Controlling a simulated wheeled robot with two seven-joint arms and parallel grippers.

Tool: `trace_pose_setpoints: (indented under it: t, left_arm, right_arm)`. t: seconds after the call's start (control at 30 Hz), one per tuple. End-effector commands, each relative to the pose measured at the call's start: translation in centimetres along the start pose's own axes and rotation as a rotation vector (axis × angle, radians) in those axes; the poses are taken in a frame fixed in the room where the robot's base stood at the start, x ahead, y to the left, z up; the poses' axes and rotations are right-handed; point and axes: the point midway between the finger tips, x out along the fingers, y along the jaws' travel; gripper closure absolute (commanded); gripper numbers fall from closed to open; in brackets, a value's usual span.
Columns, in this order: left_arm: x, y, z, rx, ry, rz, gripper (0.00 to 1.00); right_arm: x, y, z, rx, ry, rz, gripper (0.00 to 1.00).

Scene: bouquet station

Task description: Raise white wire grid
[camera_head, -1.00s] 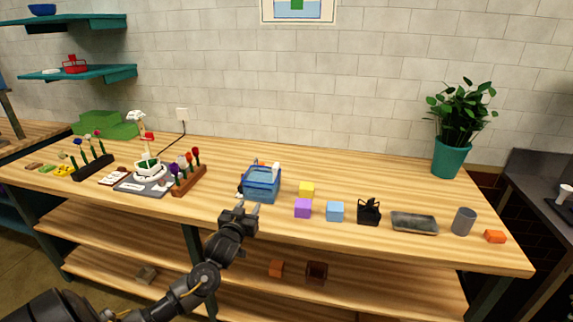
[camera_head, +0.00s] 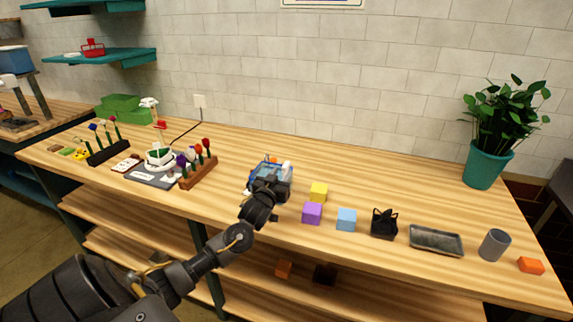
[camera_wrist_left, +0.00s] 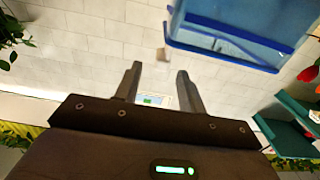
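I cannot make out a white wire grid for certain in either view. My left gripper (camera_head: 269,180) is in front of and over the near side of a blue bin (camera_head: 286,188), hiding much of it. A small white item (camera_head: 287,167) shows at the bin's back right, too small to identify. In the left wrist view, the fingers of the left gripper (camera_wrist_left: 158,83) are apart with nothing between them. The blue bin (camera_wrist_left: 235,42) is at the upper right there, beside the fingers. My right gripper is not in view.
Right of the bin are yellow (camera_head: 319,192), purple (camera_head: 312,213) and light blue (camera_head: 346,219) blocks, a black holder (camera_head: 384,223), a grey tray (camera_head: 436,239) and a grey cup (camera_head: 494,245). A wooden flower rack (camera_head: 199,174) and white pot (camera_head: 160,156) stand left.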

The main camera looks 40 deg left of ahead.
Motion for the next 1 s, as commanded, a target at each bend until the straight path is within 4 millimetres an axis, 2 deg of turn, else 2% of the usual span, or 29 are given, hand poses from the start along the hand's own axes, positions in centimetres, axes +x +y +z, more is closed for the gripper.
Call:
trace_pose_setpoints:
  t: [0.1, 0.3, 0.5, 0.77, 1.0]
  left_arm:
    - [2.3, -0.2, -0.3, 0.001, -0.001, -0.004, 0.6]
    - [5.0, -0.2, -0.1, 0.0, -0.001, -0.003, 0.6]
    - [6.0, -0.3, 0.1, -0.001, -0.002, -0.004, 0.6]
    - [6.0, -0.3, 0.1, 0.0, -0.001, -0.003, 0.6]
    - [6.0, -0.3, 0.1, 0.0, -0.001, -0.004, 0.9]
  right_arm:
    - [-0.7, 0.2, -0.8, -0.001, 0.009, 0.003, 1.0]
    - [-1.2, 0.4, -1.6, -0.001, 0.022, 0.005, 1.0]
    - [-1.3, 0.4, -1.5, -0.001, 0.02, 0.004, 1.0]
    - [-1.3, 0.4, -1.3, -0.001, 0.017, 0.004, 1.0]
    - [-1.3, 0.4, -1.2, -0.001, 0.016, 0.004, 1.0]
